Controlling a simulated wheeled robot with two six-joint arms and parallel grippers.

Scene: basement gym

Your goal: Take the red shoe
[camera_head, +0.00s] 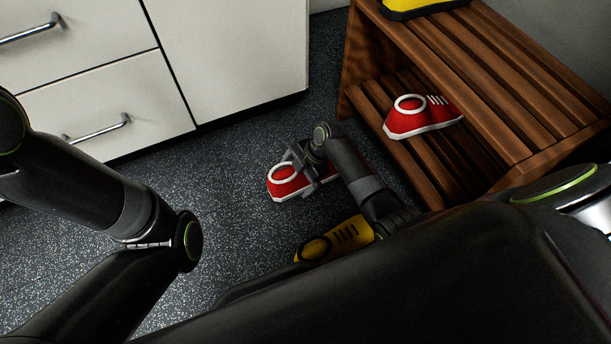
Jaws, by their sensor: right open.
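Two red shoes with white soles and white collars are in view. One red shoe (281,189) lies on the speckled floor, partly hidden by my right gripper. The other red shoe (408,122) sits on the lower shelf of the wooden rack (437,36). My right gripper (300,172) is open over the floor shoe, its fingers close around or just above it; I cannot tell whether they touch. My left arm is bent at the left, and its gripper is out of view.
A yellow and black shoe (340,240) lies on the floor beside my right arm, partly hidden. Another yellow item (415,8) is on top of the rack. White drawers (95,105) stand at the back left. The floor (225,235) left of the red shoe is clear.

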